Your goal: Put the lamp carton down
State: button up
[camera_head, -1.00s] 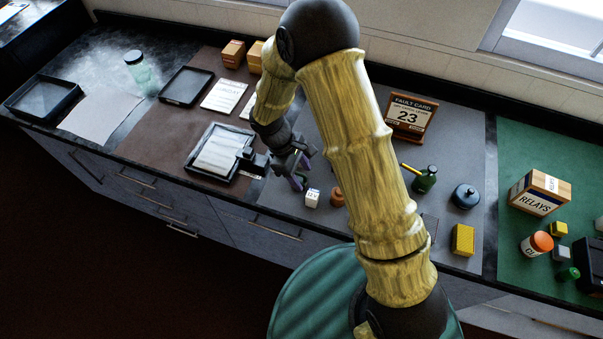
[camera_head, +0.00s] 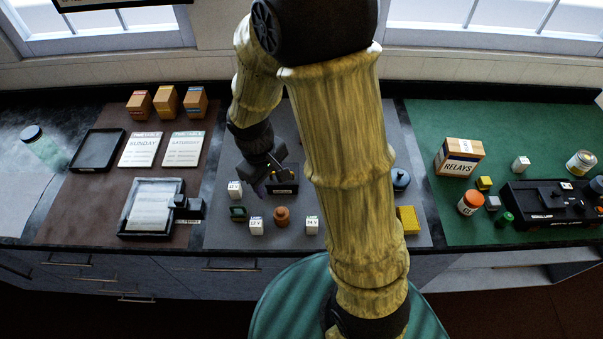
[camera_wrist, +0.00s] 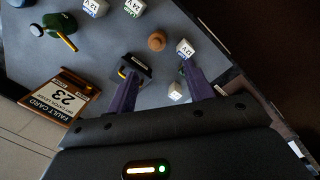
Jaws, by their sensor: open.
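Several small white lamp cartons with voltage labels stand on the grey mat. My gripper is open.
A small black holder (camera_wrist: 136,65) is by the left finger. A brown knobbed piece (camera_head: 282,216) and a green piece (camera_head: 238,213) are close in front. The fault card (camera_wrist: 65,98) and green oil can (camera_wrist: 60,25) stand to the wrist view's left.

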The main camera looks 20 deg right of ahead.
jog(key=s+d+r+m+t+y, duration=0.1)
jog(key=s+d+r+m+t, duration=0.1)
jog(key=s+d+r+m, duration=0.3)
jog(key=shift+s+d+r+m+t, duration=0.15)
jog(key=shift+d+r+m+t, duration=0.15)
jog(key=shift+d+r+m, duration=0.25)
jog(key=shift+f, duration=0.1)
jog(key=shift+f, duration=0.1)
